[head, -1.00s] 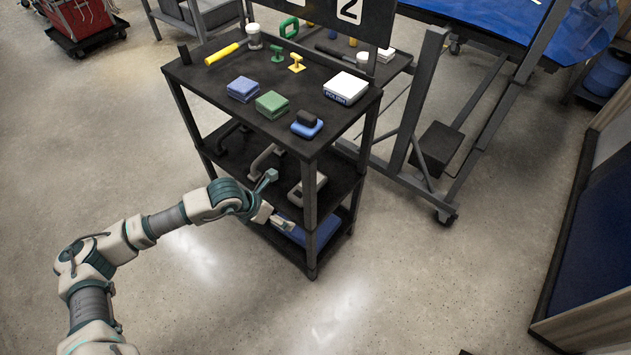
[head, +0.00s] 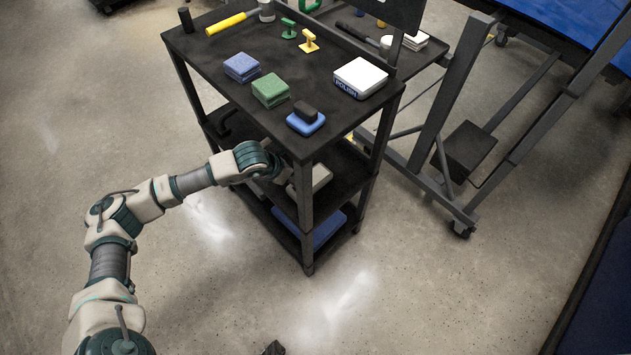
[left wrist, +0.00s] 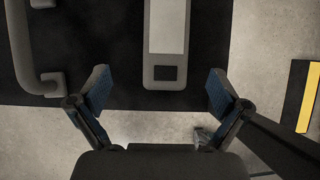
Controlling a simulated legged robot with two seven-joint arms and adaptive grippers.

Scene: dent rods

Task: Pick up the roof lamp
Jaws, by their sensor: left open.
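The roof lamp (left wrist: 166,42) appears to be the long grey bar with a pale panel and a small dark window in the left wrist view. It lies on the cart's dark middle shelf with its near end towards my left gripper. In the head view its grey body (head: 316,178) shows partly behind a cart post. My left gripper (left wrist: 157,90) is open and empty, its two blue-padded fingers apart to either side of the lamp's near end, just short of it. In the head view the fingers are hidden at the shelf.
The cart's top shelf (head: 215,60) holds blue and green blocks, a white polish box (head: 360,78) and tools. A grey handle (left wrist: 35,60) lies left of the lamp. Cart posts stand close to my left arm.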

